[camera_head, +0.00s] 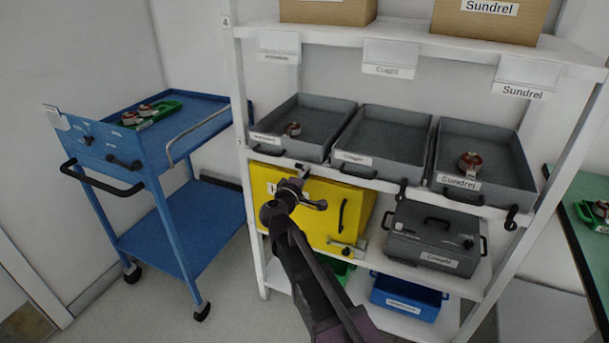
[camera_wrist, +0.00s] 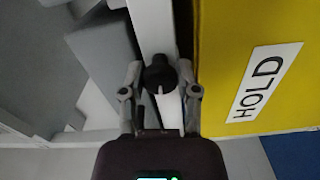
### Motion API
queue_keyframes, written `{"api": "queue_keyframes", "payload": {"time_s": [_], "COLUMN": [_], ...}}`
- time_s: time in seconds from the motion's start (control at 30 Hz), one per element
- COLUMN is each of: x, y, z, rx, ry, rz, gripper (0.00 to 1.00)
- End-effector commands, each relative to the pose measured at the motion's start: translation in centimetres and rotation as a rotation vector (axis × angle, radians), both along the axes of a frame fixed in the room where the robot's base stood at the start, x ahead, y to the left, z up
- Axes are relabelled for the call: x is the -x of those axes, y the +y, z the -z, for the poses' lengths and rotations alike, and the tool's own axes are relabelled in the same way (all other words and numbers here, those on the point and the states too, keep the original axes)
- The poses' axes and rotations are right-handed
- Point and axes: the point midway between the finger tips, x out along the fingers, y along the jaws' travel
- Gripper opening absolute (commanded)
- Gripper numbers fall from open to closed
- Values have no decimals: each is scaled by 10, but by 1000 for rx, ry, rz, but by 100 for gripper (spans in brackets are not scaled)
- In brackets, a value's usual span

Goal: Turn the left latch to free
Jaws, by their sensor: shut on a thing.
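The left latch, a black round knob (camera_wrist: 160,76) with a pale line on its face, shows in the wrist view on the pale shelf edge. My gripper (camera_wrist: 160,92) is closed around it, one finger on each side. In the head view my gripper (camera_head: 303,186) is at the shelf edge below the left grey tray (camera_head: 312,148), in front of the yellow box (camera_head: 325,225). The gripper hides most of the latch there. Two other black latches, a middle one (camera_head: 402,189) and a right one (camera_head: 511,217), hang on the same edge.
The yellow box carries a HOLD label (camera_wrist: 264,83). Middle (camera_head: 352,162) and right (camera_head: 466,183) grey trays share the shelf. A grey case (camera_head: 432,240) is below. A blue trolley (camera_head: 183,230) stands left and a green-topped table (camera_head: 590,235) right.

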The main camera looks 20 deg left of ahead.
Motion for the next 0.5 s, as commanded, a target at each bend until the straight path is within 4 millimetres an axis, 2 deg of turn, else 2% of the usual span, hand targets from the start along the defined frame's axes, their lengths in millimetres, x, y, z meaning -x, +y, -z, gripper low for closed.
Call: {"api": "queue_keyframes", "payload": {"time_s": [0.2,0.5], "x": [-2,-2], "y": [1,1], "z": [-1,-1], "rx": [97,132], "ry": [6,7], "rz": [-1,-1], "gripper": [0,0]}}
